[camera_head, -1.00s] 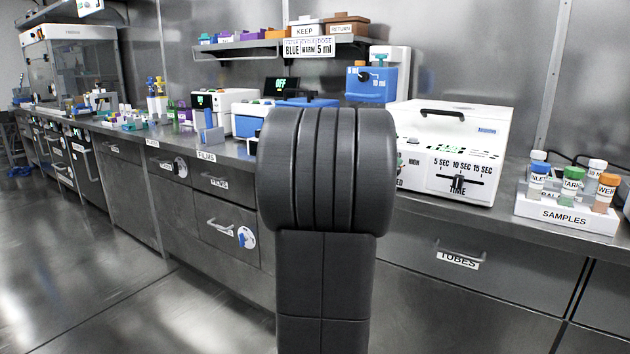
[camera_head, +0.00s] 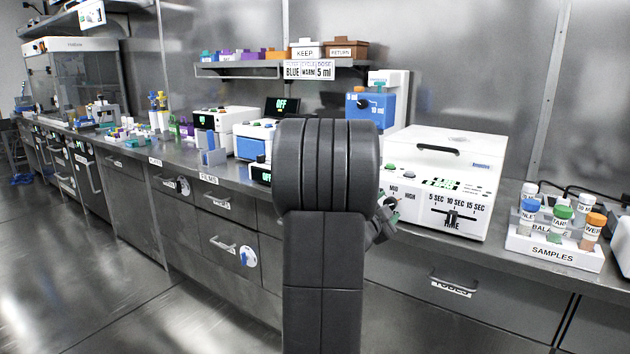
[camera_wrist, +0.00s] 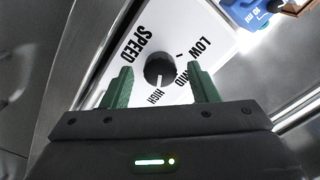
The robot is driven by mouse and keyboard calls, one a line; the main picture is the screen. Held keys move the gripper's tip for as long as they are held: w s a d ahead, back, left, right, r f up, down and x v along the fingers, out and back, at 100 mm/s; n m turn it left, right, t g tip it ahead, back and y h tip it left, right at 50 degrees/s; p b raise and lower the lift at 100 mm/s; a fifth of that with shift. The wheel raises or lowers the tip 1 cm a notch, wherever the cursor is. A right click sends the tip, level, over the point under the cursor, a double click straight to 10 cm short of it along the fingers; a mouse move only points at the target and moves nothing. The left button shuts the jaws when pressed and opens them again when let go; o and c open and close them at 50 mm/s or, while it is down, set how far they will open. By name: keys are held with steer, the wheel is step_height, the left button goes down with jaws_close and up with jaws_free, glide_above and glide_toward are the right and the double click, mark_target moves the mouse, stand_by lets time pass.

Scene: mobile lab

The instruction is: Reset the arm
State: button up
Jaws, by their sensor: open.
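My arm stands upright in the middle of the head view and hides part of the bench. My gripper (camera_wrist: 158,88) shows in the wrist view with its two green fingers apart and nothing between them. Beyond the fingers is a black speed knob (camera_wrist: 159,69) on a white panel marked LOW, MID and HIGH. The knob appears between the fingertips in the picture; I cannot tell the distance. In the head view the gripper's end (camera_head: 384,218) juts out right of my arm, in front of the white machine (camera_head: 450,165), and is mostly hidden.
A white SAMPLES rack (camera_head: 553,250) with several capped tubes stands at the right on the steel bench. A blue dispenser (camera_head: 370,107) stands behind. A shelf (camera_head: 240,71) holds small boxes. Drawers line the bench front.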

steer(key=shift+n+p, duration=2.5)
steer(key=shift+n, duration=0.8)
steer(key=shift+f, duration=0.1)
